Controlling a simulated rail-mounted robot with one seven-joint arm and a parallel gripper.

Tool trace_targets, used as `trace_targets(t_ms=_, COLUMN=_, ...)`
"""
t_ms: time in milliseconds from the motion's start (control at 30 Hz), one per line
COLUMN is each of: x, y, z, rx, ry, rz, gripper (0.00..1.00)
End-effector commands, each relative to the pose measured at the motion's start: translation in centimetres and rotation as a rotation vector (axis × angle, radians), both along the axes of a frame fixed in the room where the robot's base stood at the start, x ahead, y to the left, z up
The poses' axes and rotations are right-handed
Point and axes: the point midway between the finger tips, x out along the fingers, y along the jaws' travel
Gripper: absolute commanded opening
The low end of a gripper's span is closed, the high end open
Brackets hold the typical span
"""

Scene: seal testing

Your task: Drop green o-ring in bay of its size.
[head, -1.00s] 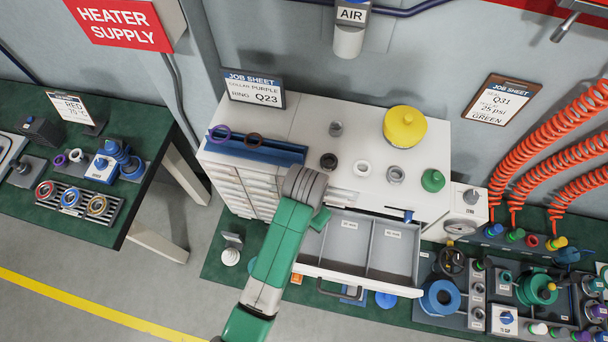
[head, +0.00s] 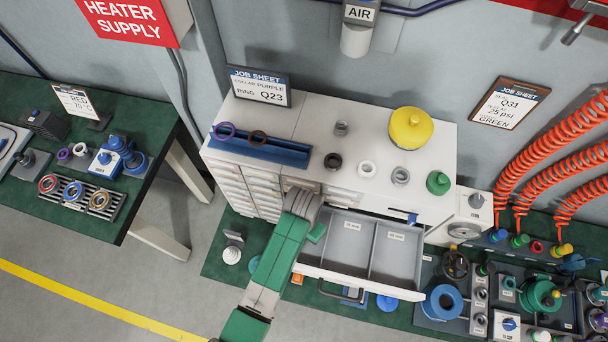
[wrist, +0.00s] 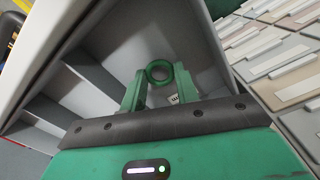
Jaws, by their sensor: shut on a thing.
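My gripper (wrist: 159,88) is shut on the green o-ring (wrist: 159,62), which sits between the fingertips in the wrist view. The open drawer (head: 336,283) has grey bays split by dividers. In the wrist view, my gripper points into a bay (wrist: 196,48) of this drawer, with the ring above its floor. A small label (wrist: 174,99) shows partly behind a finger; its text is unreadable. In the head view my arm covers the drawer's left end, and the ring and most of the gripper are hidden. The middle bay (head: 347,249) and right bay (head: 391,262) look empty.
The white cabinet top (head: 300,170) holds a blue rack (head: 262,149) with purple and brown rings, several small collars and a yellow domed part (head: 410,127). Small closed drawers (wrist: 275,55) lie beside the bay. A test bench with valves (head: 500,300) stands at right.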

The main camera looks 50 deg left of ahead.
Motion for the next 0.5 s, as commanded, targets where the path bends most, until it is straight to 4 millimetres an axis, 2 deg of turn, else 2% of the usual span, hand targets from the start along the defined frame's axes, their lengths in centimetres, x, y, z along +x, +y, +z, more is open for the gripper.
trace_targets(t_ms=500, x=0.0, y=0.0, z=-1.0, rx=0.0, ry=0.001, rz=-0.001, gripper=0.06)
